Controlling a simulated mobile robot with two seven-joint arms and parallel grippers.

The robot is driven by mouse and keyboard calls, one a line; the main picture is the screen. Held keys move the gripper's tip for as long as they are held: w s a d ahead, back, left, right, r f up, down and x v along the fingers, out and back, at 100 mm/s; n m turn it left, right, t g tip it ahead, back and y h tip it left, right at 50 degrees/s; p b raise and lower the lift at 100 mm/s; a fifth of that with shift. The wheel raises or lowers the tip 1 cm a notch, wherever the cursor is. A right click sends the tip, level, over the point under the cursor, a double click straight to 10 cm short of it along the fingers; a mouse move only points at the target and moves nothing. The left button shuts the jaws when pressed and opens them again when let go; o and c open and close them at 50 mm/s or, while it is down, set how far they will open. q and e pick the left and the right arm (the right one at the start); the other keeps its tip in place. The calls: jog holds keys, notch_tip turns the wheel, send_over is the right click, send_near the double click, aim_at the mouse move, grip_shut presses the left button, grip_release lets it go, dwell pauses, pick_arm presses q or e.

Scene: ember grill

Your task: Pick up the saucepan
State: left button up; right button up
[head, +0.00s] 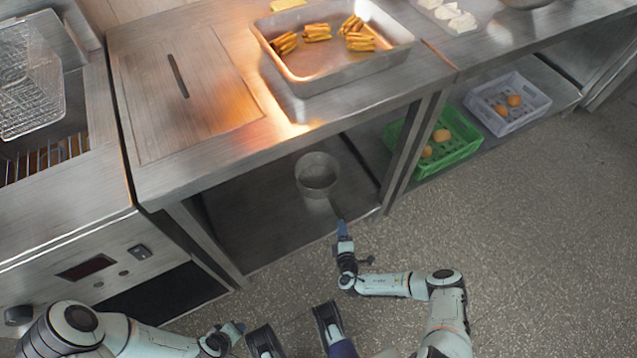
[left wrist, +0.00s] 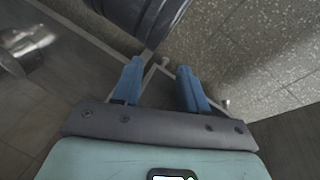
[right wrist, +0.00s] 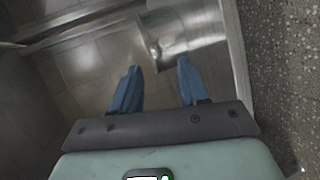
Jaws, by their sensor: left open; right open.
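The grey metal saucepan (head: 317,172) stands upright on the low shelf under the steel counter in the head view. My right gripper (head: 343,234) is open at the near end of the handle, seemingly with nothing clamped.
The steel counter (head: 190,150) overhangs the shelf, with a leg (head: 412,150) right of the saucepan. A green crate (head: 462,152) and a pale crate (head: 535,105) sit farther right. A tray of fries (head: 290,62) is on top. The floor (head: 540,240) at right is clear.

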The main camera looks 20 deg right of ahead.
aim_at(338, 214)
jog(key=b+x, duration=0.3)
jog(key=x, duration=0.5)
jog(key=shift+w+r, duration=0.1)
jog(key=shift+w, duration=0.25)
grip_shut()
pick_arm(q)
notch_tip(338, 214, down, 6)
jog(key=s+a+g, duration=0.1)
jog(key=s, duration=0.1)
jog(key=shift+s+a+r, duration=0.15)
jog(key=shift+s+a, duration=0.2)
pick_arm(e)
jog(key=shift+r, duration=0.15)
